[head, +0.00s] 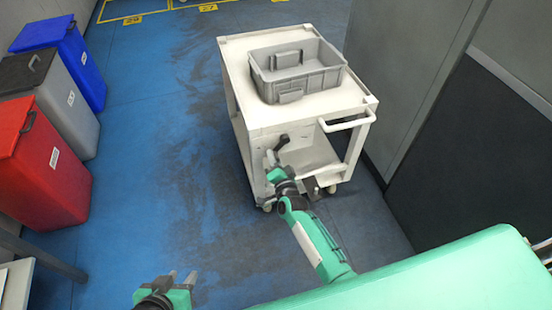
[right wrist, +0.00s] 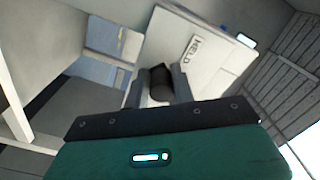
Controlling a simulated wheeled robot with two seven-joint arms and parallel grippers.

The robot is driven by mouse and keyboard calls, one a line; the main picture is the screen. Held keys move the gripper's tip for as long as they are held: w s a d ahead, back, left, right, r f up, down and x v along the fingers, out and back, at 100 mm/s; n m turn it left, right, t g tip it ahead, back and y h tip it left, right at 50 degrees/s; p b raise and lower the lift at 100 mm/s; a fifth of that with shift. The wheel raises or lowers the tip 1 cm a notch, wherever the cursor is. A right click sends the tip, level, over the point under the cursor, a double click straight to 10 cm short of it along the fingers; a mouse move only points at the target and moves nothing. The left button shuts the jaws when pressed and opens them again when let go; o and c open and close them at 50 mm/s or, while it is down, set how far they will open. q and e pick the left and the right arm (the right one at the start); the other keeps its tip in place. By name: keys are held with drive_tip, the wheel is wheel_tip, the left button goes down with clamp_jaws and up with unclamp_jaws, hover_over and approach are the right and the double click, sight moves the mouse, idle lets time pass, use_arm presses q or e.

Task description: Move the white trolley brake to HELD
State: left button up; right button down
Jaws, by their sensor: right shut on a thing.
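The white trolley (head: 262,121) stands in the upper middle of the head view. Its brake is a dark lever (head: 282,142) on the near front panel. My right gripper (head: 271,158) is at that panel. In the right wrist view its two fingers are shut on the brake's dark round grip (right wrist: 160,83). A label reading HELD (right wrist: 196,47) shows on the white panel beyond the fingers, up and right of the grip. Part of the lever is hidden by the gripper. My left gripper (head: 181,277) is low in the head view, empty, with its fingertips apart.
A grey bin (head: 295,82) sits on the trolley top. Red (head: 38,170), grey (head: 55,100) and blue (head: 65,55) waste bins stand at the left. A grey and dark wall (head: 470,150) rises close to the trolley's right. The blue floor (head: 160,150) between bins and trolley is clear.

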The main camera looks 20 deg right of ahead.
drive_tip(key=shift+a+r, duration=0.15)
drive_tip(key=shift+a, duration=0.15)
drive_tip(key=c, duration=1.2)
unclamp_jaws()
use_arm(q)
drive_tip(key=shift+a, duration=0.1)
use_arm(e)
drive_tip(key=shift+s, duration=0.35)
use_arm(q)
drive_tip(key=s+a+g, duration=0.1)
drive_tip(key=a+y+p, duration=0.1)
drive_tip(key=s+a+r+g+p, duration=0.1)
drive_tip(key=shift+s+a+n+g+y, duration=0.3)
drive_tip(key=shift+a, duration=0.1)
use_arm(e)
drive_tip(key=s, duration=1.3)
drive_tip(key=shift+d, duration=0.25)
